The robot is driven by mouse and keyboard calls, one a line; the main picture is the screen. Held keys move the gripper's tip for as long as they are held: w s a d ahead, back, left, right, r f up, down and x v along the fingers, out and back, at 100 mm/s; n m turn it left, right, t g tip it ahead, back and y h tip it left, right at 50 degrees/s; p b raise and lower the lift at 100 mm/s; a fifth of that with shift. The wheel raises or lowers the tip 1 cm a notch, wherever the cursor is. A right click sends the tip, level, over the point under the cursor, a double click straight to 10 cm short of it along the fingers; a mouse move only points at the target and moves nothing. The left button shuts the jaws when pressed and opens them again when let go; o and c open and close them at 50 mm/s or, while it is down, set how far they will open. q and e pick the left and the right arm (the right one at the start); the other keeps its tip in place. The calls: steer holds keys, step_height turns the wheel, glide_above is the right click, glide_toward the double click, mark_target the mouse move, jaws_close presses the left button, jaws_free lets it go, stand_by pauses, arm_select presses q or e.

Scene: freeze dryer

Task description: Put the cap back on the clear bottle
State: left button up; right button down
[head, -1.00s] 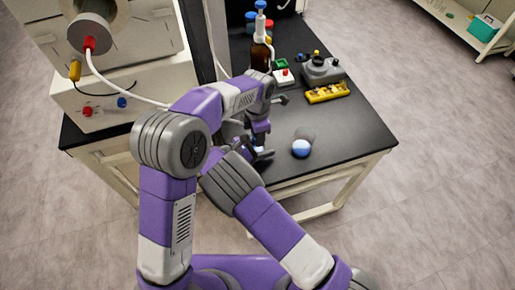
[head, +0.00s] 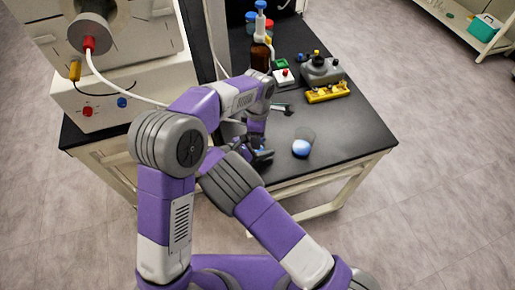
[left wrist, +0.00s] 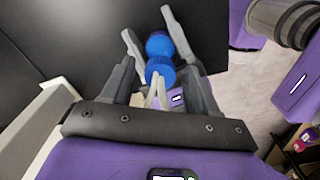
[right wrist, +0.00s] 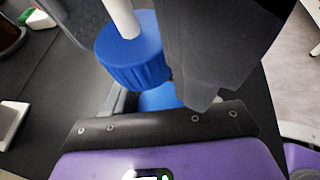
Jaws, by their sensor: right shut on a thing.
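My right gripper (right wrist: 150,95) is shut on a blue cap, mostly hidden by its fingers. In the right wrist view a ribbed blue cap (right wrist: 132,62) with a white stem shows close to the camera, with more blue behind it. In the left wrist view, blue cap-like parts (left wrist: 158,72) lie between the fingers of my left gripper (left wrist: 150,25), which stand apart. Whether they touch is unclear. In the head view both grippers are close together over the table, largely hidden by my arms. A clear, rounded vessel with pale blue (head: 302,147) stands right of them; I cannot tell if it is the bottle.
A brown bottle (head: 261,55) with a blue top stands at the back. Near it are a button box (head: 283,77), a grey device (head: 321,70) and a yellow rack (head: 327,92). The freeze dryer (head: 120,85) stands left. The table's front right is clear.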

arm_select(q)
steer(key=shift+r, duration=2.25)
steer(key=shift+c, duration=0.3)
steer(key=n, duration=0.1)
steer(key=r+n, duration=0.1)
steer(key=n, duration=0.2)
steer(key=shift+r+n, duration=0.3)
steer(key=n, duration=0.2)
steer(key=r+n, duration=0.2)
steer(key=n, duration=0.1)
steer(key=shift+n, duration=0.3)
steer(key=shift+f, duration=0.1)
steer(key=shift+f, duration=4)
